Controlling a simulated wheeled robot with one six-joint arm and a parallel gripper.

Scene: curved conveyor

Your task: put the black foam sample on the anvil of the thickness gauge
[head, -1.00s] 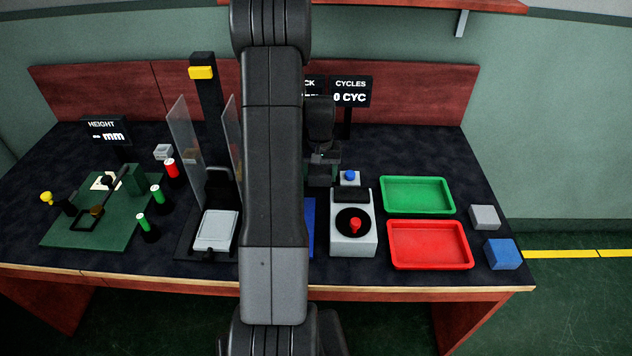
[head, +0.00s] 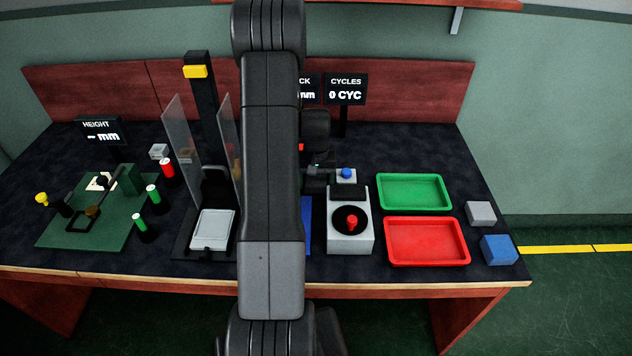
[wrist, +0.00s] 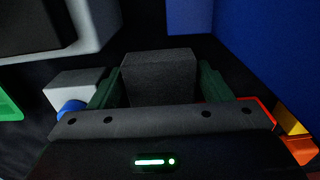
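My gripper (wrist: 158,88) has green fingers on both sides of a black foam block, the black foam sample (wrist: 160,72), and appears shut on it in the wrist view. In the head view my arm hides most of the gripper; a dark part of it shows just right of the arm, near the small grey box with the blue button (head: 346,174). The thickness gauge is largely hidden behind my arm; only part of its display (head: 308,88), reading "mm", shows. Its anvil cannot be made out.
A blue surface (wrist: 268,50) is close at right in the wrist view.

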